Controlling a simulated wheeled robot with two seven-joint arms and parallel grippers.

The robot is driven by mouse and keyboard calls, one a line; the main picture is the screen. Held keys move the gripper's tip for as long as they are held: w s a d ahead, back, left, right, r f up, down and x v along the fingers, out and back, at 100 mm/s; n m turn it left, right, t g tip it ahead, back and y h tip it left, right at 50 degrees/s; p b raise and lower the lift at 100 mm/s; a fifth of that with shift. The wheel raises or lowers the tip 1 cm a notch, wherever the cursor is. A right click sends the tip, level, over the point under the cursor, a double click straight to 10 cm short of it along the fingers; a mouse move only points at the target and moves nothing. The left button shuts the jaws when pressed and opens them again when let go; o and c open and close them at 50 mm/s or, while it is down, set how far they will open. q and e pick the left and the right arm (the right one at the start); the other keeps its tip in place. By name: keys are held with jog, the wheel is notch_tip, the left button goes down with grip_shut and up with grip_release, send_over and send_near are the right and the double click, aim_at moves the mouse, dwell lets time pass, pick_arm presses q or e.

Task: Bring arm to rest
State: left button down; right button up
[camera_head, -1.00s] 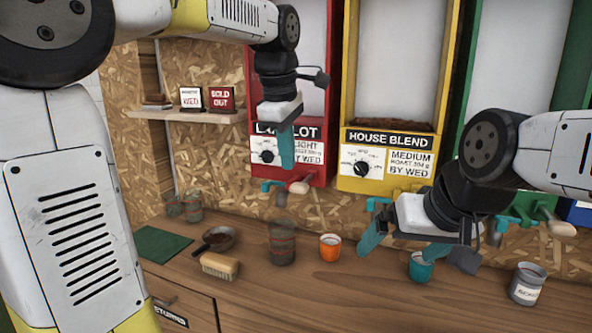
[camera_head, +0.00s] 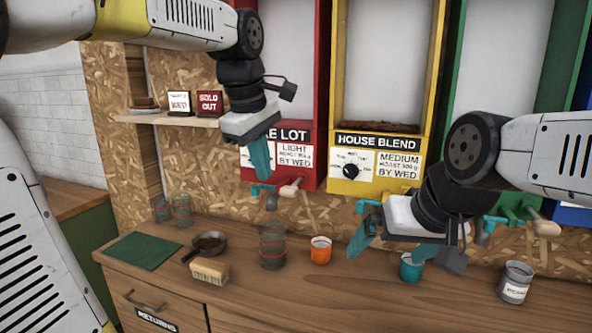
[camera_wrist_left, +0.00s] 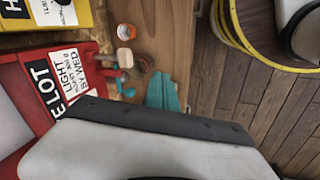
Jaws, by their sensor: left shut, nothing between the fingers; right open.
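My left gripper (camera_head: 260,160) is shut and empty. It hangs in front of the red dispenser (camera_head: 308,110), above the counter and apart from it. Its teal fingers also show in the left wrist view (camera_wrist_left: 162,93). My right gripper (camera_head: 392,250) is open and empty, over the counter in front of the yellow house blend dispenser (camera_head: 350,187). One of its fingers overlaps the teal cup (camera_head: 410,270) in the picture; I cannot tell whether they touch.
A small shelf (camera_head: 180,120) holds signs. The counter's front strip is clear.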

pick_arm(q)
jog(key=s+a+f+m+t, duration=0.1)
jog(key=s+a+f+m, duration=0.2)
jog(key=s+f+m, duration=0.2)
jog(key=s+a+f+m+t, duration=0.2)
jog(key=s+a+f+m, duration=0.1)
jog(key=s+f+m, duration=0.2)
jog(key=s+m, duration=0.2)
jog(key=s, duration=0.1)
jog(key=shift+s+h, duration=0.2)
jog(key=shift+h, duration=0.2)
jog(key=shift+r, duration=0.1)
dwell(0.6)
